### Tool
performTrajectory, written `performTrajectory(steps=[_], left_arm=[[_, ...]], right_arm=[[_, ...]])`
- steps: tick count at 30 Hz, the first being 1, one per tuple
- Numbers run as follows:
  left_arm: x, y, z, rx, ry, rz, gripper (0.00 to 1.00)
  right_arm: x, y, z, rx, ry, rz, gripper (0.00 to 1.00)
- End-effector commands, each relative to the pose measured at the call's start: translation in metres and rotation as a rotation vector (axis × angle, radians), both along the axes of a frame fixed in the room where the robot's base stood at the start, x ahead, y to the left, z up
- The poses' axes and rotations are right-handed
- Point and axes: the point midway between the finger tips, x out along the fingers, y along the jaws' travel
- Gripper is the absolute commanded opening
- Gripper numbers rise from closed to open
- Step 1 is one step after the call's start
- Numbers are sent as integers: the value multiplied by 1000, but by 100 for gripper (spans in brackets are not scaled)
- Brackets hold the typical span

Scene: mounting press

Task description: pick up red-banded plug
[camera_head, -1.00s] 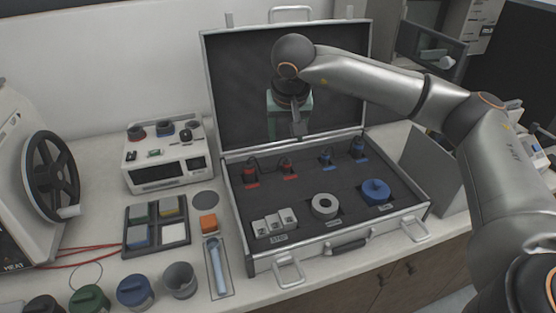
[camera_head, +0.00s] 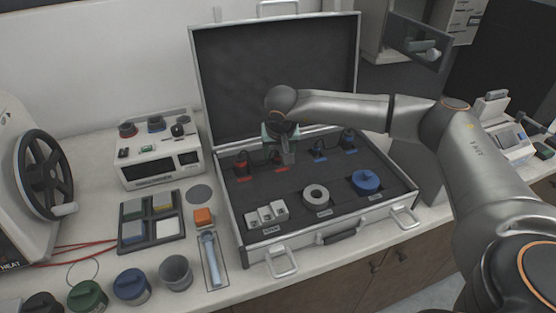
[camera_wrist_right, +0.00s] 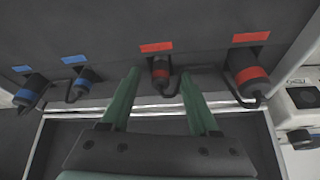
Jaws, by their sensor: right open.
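Two red-banded plugs sit in the dark foam along the back of the open case. The left one (camera_head: 242,165) shows clearly in the head view. The other is mostly hidden there by my right gripper (camera_head: 283,156). In the right wrist view this second plug (camera_wrist_right: 160,71) lies between the two green fingertips of the open right gripper (camera_wrist_right: 160,76), with space on both sides. The first red-banded plug (camera_wrist_right: 249,76) is outside the fingers, to the right. My left gripper is not in view.
Blue-banded plugs (camera_head: 348,140) (camera_wrist_right: 87,78) stand along the same row. The case (camera_head: 330,236) also holds a grey ring (camera_head: 316,195) and a blue round part (camera_head: 366,181). Its raised lid (camera_head: 275,75) stands behind. A white control box (camera_head: 160,157) is to the left.

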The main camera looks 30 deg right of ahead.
Motion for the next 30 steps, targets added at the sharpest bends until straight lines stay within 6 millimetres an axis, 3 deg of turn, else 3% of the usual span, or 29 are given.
performTrajectory(steps=[5,21,30], left_arm=[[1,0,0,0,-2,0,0],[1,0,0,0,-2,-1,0],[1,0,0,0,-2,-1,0]], right_arm=[[0,0,0,0,0,0,62],[0,0,0,0,0,-1,2],[0,0,1,1,-1,-1,0]])
